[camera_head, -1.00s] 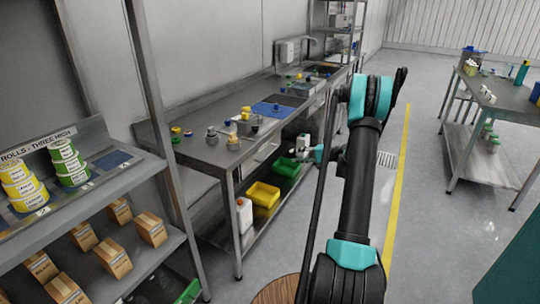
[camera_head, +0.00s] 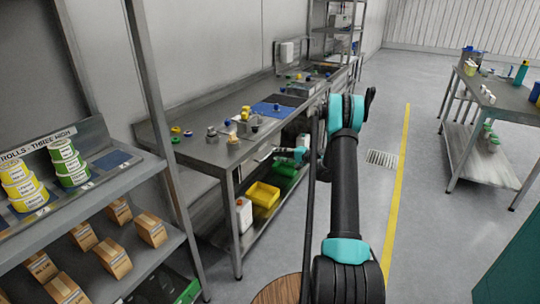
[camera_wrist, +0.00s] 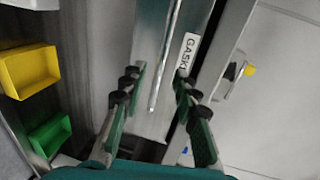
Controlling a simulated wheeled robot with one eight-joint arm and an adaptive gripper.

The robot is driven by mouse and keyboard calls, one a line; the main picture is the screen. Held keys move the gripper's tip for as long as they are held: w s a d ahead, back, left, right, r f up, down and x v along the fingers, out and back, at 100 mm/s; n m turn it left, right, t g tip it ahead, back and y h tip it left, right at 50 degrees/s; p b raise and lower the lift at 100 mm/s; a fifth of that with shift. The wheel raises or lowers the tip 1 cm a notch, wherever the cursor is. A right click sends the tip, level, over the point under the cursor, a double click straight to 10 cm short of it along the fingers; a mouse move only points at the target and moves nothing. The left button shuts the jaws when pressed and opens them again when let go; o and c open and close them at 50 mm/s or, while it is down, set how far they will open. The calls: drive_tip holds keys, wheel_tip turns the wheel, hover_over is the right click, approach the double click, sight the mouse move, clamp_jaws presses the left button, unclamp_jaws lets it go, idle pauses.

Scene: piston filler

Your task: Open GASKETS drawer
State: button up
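The GASKETS drawer (camera_wrist: 150,62) shows in the wrist view as a grey metal front with a long bar handle (camera_wrist: 165,55) and a white label (camera_wrist: 187,54) reading "GASK", the rest of it cut off. The drawer front also shows under the bench in the head view (camera_head: 262,155), small and partly hidden by my arm. My gripper (camera_wrist: 155,85) is open, its two fingers on either side of the handle's lower end in the picture. I cannot tell whether the fingers touch the handle. In the head view my gripper is mostly hidden under the bench edge.
The steel bench (camera_head: 205,148) carries several small items and a blue mat (camera_head: 272,108). Below, a yellow bin (camera_wrist: 28,70) and a green bin (camera_wrist: 50,134) sit on the lower shelf. A label rack with rolls and boxes stands at left.

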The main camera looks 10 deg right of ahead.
sight(270, 153)
drive_tip(key=shift+x, duration=2.55)
drive_tip(key=shift+c, duration=0.6)
clamp_jaws()
